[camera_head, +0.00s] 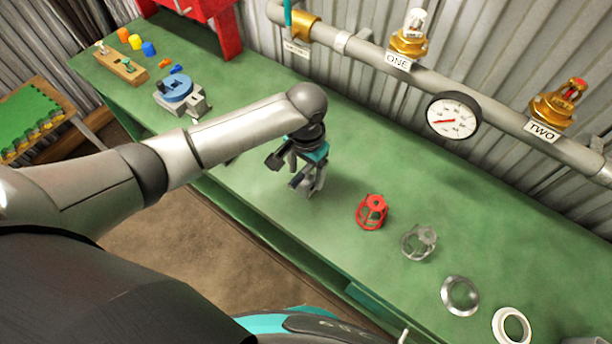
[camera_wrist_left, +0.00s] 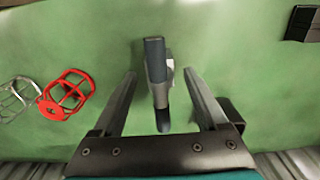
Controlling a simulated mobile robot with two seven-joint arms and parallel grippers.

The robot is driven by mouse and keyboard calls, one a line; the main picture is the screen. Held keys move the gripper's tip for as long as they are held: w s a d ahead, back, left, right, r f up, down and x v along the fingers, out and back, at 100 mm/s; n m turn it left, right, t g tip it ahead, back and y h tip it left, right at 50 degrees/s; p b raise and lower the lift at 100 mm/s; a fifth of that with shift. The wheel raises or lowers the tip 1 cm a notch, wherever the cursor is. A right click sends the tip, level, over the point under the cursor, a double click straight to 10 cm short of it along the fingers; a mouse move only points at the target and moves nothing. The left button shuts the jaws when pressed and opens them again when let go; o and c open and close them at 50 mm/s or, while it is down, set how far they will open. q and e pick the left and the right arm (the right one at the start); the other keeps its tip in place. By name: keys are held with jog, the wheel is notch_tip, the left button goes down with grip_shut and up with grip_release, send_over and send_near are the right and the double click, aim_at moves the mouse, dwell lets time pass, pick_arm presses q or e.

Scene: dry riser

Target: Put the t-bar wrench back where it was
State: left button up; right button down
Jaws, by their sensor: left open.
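My left gripper (camera_head: 303,172) points down over the green bench, left of the red cage. In the left wrist view the open left gripper (camera_wrist_left: 160,74) has its two fingers either side of a bar with dark ends and a lighter grey middle (camera_wrist_left: 155,50). This looks like the t-bar wrench. Whether the fingers touch it is not clear, and in the head view the gripper largely hides it. The red cage (camera_head: 372,212) stands on the bench to the right and also shows in the left wrist view (camera_wrist_left: 66,95). My right gripper is not in view.
A grey cage (camera_head: 419,242), a metal ring (camera_head: 460,296) and a white ring (camera_head: 512,327) lie further right. A blue-topped vise (camera_head: 178,92) and a wooden block (camera_head: 122,68) are at the left. A pipe with a gauge (camera_head: 453,116) runs along the back wall.

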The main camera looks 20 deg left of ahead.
pick_arm(q)
notch_tip(320, 180, up, 8)
jog(key=shift+r+p, duration=0.2)
jog(key=shift+p, duration=0.55)
